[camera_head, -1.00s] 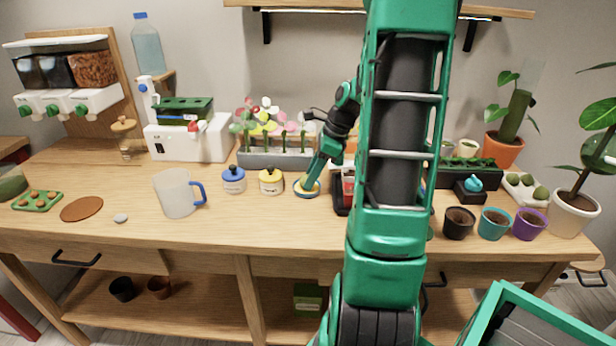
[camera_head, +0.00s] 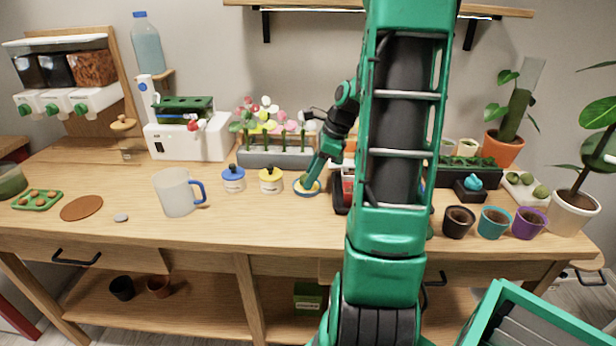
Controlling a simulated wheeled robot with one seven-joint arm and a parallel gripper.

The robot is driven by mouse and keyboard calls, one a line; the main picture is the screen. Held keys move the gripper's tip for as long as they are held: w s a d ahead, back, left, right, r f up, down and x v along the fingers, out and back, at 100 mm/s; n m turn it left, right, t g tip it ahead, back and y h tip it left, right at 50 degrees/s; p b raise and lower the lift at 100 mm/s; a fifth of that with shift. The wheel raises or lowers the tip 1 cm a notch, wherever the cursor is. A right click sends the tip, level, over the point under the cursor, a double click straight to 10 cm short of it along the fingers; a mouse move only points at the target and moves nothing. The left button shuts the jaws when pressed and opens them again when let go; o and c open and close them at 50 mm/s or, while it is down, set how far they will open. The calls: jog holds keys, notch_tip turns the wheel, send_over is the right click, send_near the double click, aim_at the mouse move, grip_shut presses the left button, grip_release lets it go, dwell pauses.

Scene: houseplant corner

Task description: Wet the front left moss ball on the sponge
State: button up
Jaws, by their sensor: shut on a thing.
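My gripper (camera_head: 309,181) points down at the sponge dish, a small round blue dish (camera_head: 299,192) with a yellowish inside, in the middle of the bench. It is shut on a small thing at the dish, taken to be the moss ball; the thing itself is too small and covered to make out. I cannot tell whether it touches the sponge. A white tray (camera_head: 519,197) at the right holds green moss balls (camera_head: 541,192); no ball shows in its front left place.
Yellow-lidded (camera_head: 271,181) and blue-lidded (camera_head: 233,179) jars stand just left of the dish, with a frosted mug (camera_head: 176,193) farther left. A black-and-red container (camera_head: 341,190) is close on the right, partly behind my arm. Small pots (camera_head: 494,223) line the right front.

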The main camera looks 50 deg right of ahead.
jog(key=shift+r, duration=3.5)
